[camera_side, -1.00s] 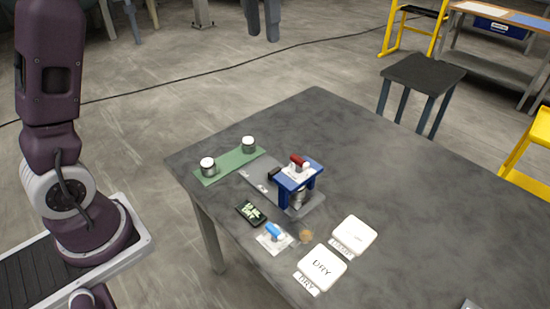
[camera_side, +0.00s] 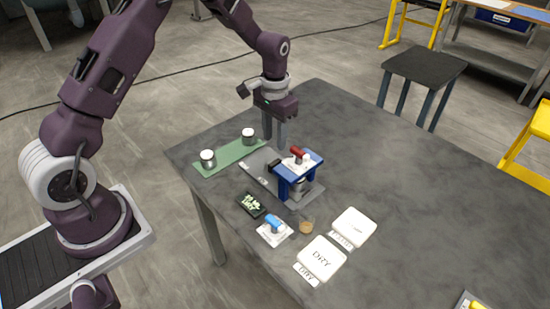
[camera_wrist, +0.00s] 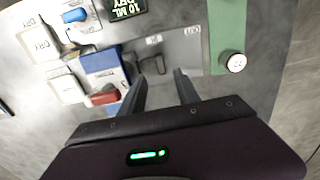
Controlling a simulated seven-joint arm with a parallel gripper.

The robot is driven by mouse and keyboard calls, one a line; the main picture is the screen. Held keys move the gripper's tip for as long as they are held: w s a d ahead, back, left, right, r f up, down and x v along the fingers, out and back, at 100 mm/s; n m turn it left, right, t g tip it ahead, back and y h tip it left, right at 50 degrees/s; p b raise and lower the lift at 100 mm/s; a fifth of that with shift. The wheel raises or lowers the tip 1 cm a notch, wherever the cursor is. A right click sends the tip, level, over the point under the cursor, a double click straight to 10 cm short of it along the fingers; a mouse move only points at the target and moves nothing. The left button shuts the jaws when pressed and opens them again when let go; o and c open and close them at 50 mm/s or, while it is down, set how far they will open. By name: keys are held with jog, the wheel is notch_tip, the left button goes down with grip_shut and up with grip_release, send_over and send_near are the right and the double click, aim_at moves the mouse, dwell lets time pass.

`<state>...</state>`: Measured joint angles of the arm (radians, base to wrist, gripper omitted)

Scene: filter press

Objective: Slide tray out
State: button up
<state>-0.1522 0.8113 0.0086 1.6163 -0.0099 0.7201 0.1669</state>
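The blue press (camera_side: 297,171) with a red handle (camera_side: 297,153) stands on a flat grey metal plate on the dark table. A black tray handle (camera_side: 273,165) sticks out of the press's far-left side, over the bare plate; the tray itself is mostly hidden under the press. In the wrist view the press (camera_wrist: 102,65) is left of my fingers and the dark tray handle (camera_wrist: 153,62) shows between and beyond the fingertips. My gripper (camera_side: 276,146) points down close to the handle, open and empty (camera_wrist: 160,75). Whether it reaches handle height I cannot tell.
Two lidded jars (camera_side: 208,158) (camera_side: 248,136) stand on a green mat (camera_side: 228,157) left of the press. A black display (camera_side: 251,204), a scale-like white pad with a blue item (camera_side: 274,230), a small brown cup (camera_side: 306,225) and two white labelled pads (camera_side: 321,259) lie in front.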

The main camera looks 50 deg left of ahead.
aim_at(275, 162)
notch_tip(275, 162, down, 9)
jog(key=shift+w+r, duration=0.1)
jog(key=shift+r, duration=0.1)
grip_shut()
jog(key=shift+a+r, duration=0.1)
dwell(1.3)
